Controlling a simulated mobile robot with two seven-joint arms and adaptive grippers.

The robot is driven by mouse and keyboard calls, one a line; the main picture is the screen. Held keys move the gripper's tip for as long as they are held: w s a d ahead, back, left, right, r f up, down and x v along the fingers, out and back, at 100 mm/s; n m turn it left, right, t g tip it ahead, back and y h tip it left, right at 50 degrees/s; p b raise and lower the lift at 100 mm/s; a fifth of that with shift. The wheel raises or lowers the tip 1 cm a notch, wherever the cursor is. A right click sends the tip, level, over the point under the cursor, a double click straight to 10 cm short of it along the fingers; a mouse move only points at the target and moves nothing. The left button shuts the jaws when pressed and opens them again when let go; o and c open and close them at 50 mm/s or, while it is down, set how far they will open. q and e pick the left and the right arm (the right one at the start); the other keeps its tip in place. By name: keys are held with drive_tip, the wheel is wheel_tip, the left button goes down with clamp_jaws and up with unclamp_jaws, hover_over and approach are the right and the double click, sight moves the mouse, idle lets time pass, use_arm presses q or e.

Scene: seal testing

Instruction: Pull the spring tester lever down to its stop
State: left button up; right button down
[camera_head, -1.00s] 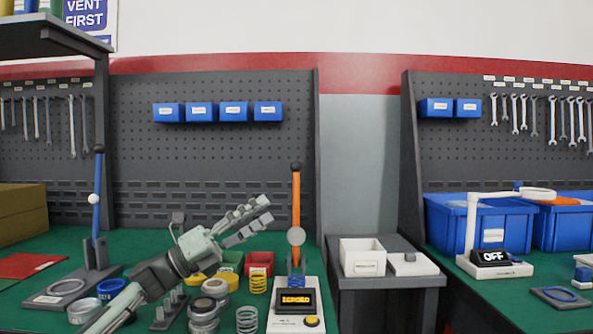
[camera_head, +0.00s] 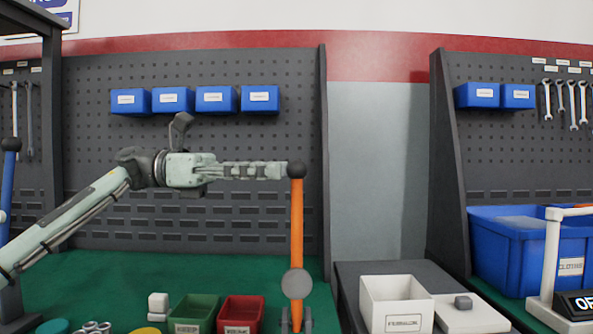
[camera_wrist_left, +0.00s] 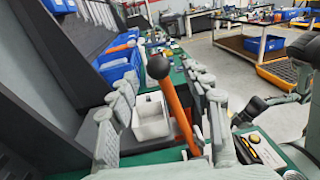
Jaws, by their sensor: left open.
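The spring tester's orange lever (camera_head: 297,232) stands upright in the head view, with a black ball knob (camera_head: 297,169) on top. My left gripper (camera_head: 280,171) is level with the knob, its fingers pointing right and their tips at the knob's left side in the picture. In the left wrist view the open fingers (camera_wrist_left: 160,82) stand on both sides of the knob (camera_wrist_left: 158,67) and the orange lever (camera_wrist_left: 178,112). Whether any finger touches it I cannot tell. The tester's base is cut off in the head view.
A green bin (camera_head: 194,312) and a red bin (camera_head: 241,312) stand left of the lever. A white open box (camera_head: 397,303) is to its right. A grey pegboard (camera_head: 200,140) with blue bins stands behind.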

sight(297, 170)
use_arm(q)
drive_tip(key=shift+s+d, duration=0.2)
drive_tip(key=shift+d, duration=2.15)
drive_tip(key=shift+c, duration=0.2)
clamp_jaws()
